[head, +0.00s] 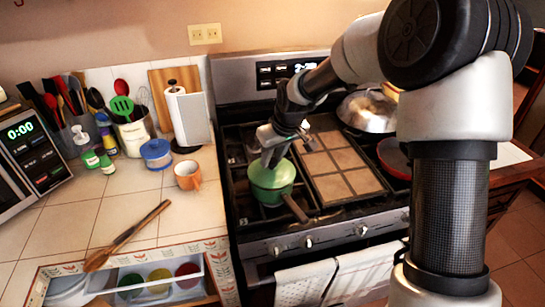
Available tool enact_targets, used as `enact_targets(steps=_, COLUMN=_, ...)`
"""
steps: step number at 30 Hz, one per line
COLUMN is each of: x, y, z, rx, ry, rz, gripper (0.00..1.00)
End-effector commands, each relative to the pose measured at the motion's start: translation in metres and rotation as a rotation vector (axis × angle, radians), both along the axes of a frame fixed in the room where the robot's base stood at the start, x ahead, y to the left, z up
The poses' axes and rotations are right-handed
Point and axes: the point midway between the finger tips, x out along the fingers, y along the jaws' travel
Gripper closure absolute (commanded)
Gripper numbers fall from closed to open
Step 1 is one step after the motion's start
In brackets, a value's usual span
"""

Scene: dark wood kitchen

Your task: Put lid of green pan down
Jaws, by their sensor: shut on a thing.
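The green pan (272,198) is on the front left of the stove, with its brown handle (295,208) pointing to the lower right. Its light green lid (262,177) is over the pan's mouth, and I cannot tell whether it rests on the rim or sits slightly above it. My gripper (270,158) is over the lid, shut on it at the top. The fingers hide the lid's knob.
A tiled griddle area (340,165) is right of the pan. A silver pan (368,110) and a red pan (394,157) stand farther right. An orange mug (187,176) and a wooden spoon (130,235) are on the left counter. An open drawer (160,278) is below.

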Motion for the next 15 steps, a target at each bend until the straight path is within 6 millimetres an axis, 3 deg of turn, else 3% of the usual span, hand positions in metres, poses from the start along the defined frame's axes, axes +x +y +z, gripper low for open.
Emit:
enact_targets(steps=11, x=0.0001, y=0.0001, z=-0.0122, rx=0.0, ry=0.0, rz=0.0, gripper=1.0)
enact_targets(steps=12, x=-0.0001, y=0.0001, z=-0.0109, rx=0.0, ry=0.0, rz=0.0, gripper=0.66)
enact_targets(steps=15, x=-0.0001, y=0.0, z=-0.011, rx=0.0, ry=0.0, rz=0.0, gripper=0.54)
